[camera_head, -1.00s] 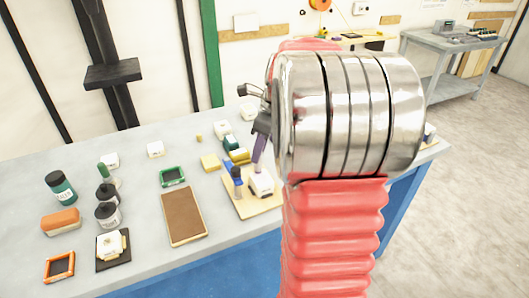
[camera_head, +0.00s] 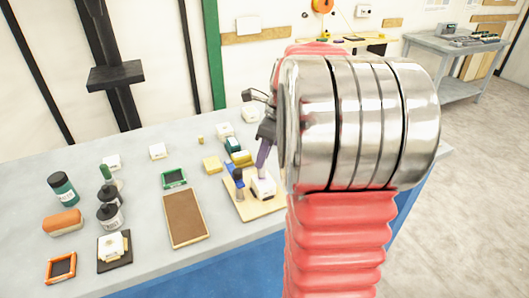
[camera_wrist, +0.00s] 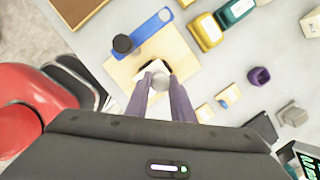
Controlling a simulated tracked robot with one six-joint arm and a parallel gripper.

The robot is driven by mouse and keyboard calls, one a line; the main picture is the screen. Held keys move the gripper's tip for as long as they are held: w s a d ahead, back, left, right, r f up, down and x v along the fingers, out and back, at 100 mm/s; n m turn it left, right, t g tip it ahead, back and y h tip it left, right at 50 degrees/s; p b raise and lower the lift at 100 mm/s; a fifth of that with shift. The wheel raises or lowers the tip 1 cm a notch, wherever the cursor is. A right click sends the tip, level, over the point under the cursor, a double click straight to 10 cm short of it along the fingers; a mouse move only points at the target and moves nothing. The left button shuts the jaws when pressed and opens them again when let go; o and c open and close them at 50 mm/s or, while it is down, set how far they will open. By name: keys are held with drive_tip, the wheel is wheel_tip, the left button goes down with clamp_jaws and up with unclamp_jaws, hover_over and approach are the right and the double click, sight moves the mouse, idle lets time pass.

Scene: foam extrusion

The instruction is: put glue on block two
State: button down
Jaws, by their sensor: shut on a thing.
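My gripper (camera_wrist: 160,84) has purple fingers shut on a small pale grey round thing (camera_wrist: 159,80); I cannot tell exactly what it is. It sits right over or against a white block (camera_wrist: 151,68) on a light wooden board (camera_wrist: 178,48). In the head view the white block (camera_head: 263,187) and the wooden board (camera_head: 246,210) show beneath my purple fingers (camera_head: 262,157). Whether the held thing is part of the white block is hidden by the fingers. No number or label can be read on the block.
Dark bottles (camera_head: 110,214), a brown board (camera_head: 185,216) and an orange frame (camera_head: 61,268) are at left.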

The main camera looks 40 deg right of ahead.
drive_tip(key=shift+s+a, duration=0.1)
drive_tip(key=shift+s, duration=0.15)
drive_tip(key=shift+s, duration=0.1)
drive_tip(key=shift+s+a+f, duration=0.1)
drive_tip(key=shift+s+a, duration=0.05)
drive_tip(key=shift+s, duration=0.35)
drive_tip(key=shift+s+a, duration=0.15)
drive_tip(key=shift+s, duration=0.35)
drive_tip(key=shift+s+a, duration=0.2)
drive_tip(key=shift+s, duration=0.35)
drive_tip(key=shift+s+a, duration=0.15)
drive_tip(key=shift+s, duration=0.35)
drive_tip(key=w+a+v, duration=0.1)
drive_tip(key=v, duration=0.6)
drive_tip(key=shift+w+r, duration=0.25)
drive_tip(key=shift+w, duration=0.05)
drive_tip(key=shift+d, duration=0.15)
